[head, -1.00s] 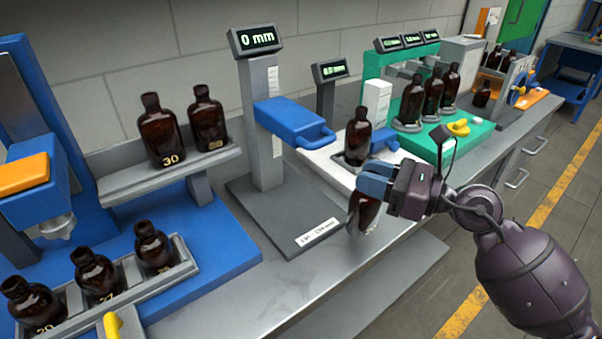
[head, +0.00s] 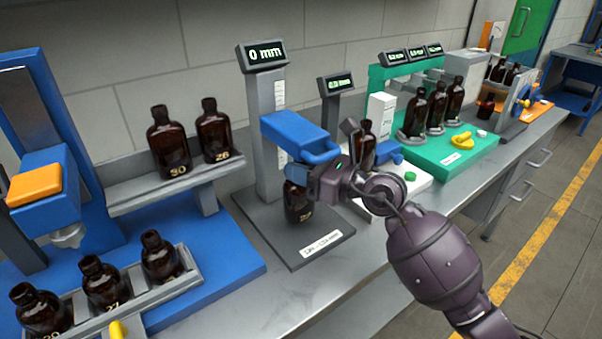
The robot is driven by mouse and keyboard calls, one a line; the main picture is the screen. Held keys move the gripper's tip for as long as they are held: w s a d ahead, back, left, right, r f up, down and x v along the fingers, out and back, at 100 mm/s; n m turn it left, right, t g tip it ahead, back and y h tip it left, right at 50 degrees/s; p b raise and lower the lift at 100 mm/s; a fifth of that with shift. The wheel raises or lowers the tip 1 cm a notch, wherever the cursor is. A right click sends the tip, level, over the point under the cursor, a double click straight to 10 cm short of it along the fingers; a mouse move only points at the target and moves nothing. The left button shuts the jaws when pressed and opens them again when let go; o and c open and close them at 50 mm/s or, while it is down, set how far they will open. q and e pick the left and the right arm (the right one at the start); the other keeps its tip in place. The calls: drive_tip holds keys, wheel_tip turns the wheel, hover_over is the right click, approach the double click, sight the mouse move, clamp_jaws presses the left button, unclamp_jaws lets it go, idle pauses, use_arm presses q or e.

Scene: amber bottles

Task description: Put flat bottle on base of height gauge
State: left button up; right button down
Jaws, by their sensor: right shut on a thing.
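The height gauge has a grey column (head: 267,130), a blue sliding jaw (head: 297,138), a display reading 0 mm (head: 262,54) and a dark grey base plate (head: 318,249) with a label on its front edge. My right gripper (head: 300,174) is shut on a dark amber flat bottle (head: 298,205). The bottle is roughly upright over the base, below the blue jaw. Its upper part is hidden by my gripper and the jaw. I cannot tell whether its bottom touches the base. My left gripper is not in view.
A grey shelf (head: 190,184) with two bottles, 30 and 26, stands to the left. A grey rack (head: 150,297) of bottles is at the lower left. Another bottle (head: 366,150) stands behind my gripper. A green station (head: 470,152) with several bottles is at the right.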

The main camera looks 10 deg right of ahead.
drive_tip(key=shift+f, duration=0.95)
drive_tip(key=c, duration=0.9)
unclamp_jaws()
drive_tip(key=shift+o, duration=0.2)
drive_tip(key=shift+r, duration=0.2)
drive_tip(key=v, duration=1.2)
drive_tip(key=shift+b, duration=0.35)
